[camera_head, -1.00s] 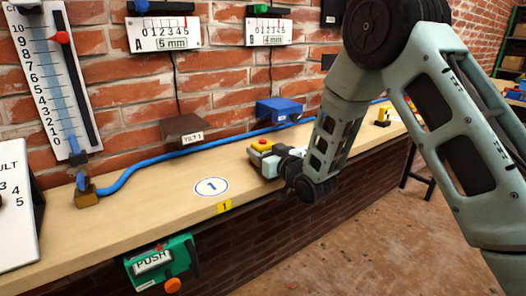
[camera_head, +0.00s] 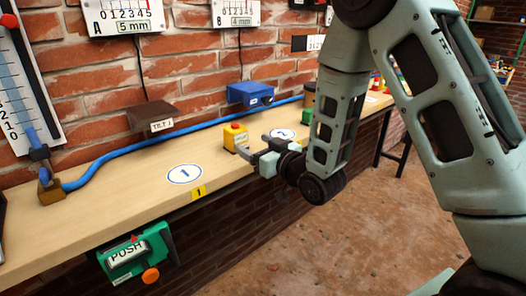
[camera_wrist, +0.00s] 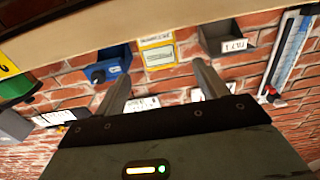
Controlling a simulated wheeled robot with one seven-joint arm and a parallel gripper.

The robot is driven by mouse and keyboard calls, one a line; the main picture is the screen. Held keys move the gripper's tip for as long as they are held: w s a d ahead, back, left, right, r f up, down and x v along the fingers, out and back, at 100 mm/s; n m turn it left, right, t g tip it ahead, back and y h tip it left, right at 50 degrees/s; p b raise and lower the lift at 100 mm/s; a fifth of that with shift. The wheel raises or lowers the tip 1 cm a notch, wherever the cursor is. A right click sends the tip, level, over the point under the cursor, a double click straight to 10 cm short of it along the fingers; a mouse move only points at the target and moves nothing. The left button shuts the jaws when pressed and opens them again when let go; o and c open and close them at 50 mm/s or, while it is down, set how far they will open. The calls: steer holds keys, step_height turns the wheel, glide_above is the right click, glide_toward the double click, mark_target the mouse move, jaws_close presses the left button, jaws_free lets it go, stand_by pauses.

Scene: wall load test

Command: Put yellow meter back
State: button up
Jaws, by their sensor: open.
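The yellow meter (camera_head: 236,139), a small yellow box with a red top, stands upright on the wooden bench (camera_head: 110,205), between the round mark 1 (camera_head: 184,174) and a second round mark (camera_head: 282,134). In the wrist view, the yellow meter (camera_wrist: 157,52) shows upside down, beyond and between my fingers. My gripper (camera_head: 254,149) is open and empty, just to the right of the meter at bench height. In the wrist view, my gripper (camera_wrist: 160,76) has its two fingers apart with a gap to the meter.
A blue box (camera_head: 250,94) and a brown TILT 1 box (camera_head: 154,118) are on the brick wall behind. A blue hose (camera_head: 130,158) runs along the bench back. A green PUSH unit (camera_head: 137,252) hangs on the bench front. The bench around mark 1 is clear.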

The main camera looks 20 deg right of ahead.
steer(key=s+a+g, duration=0.1)
steer(key=s+a+f+g, duration=0.1)
steer(key=s+a+g, duration=0.1)
steer(key=s+a+f+g, duration=0.1)
steer(key=s, duration=0.1)
steer(key=shift+a+n, duration=0.4)
steer(key=s+a+n+g+h, duration=0.1)
steer(key=s+g, duration=0.5)
steer(key=s, duration=0.8)
steer(key=s+a+n+g+h, duration=0.2)
steer(key=s+g, duration=0.5)
steer(key=s, duration=0.8)
steer(key=shift+a+h, duration=0.65)
steer(key=shift+h, duration=0.35)
steer(key=shift+w+r, duration=0.1)
step_height(320, 180, up, 13)
steer(key=p, duration=1.3)
steer(key=shift+r, duration=0.2)
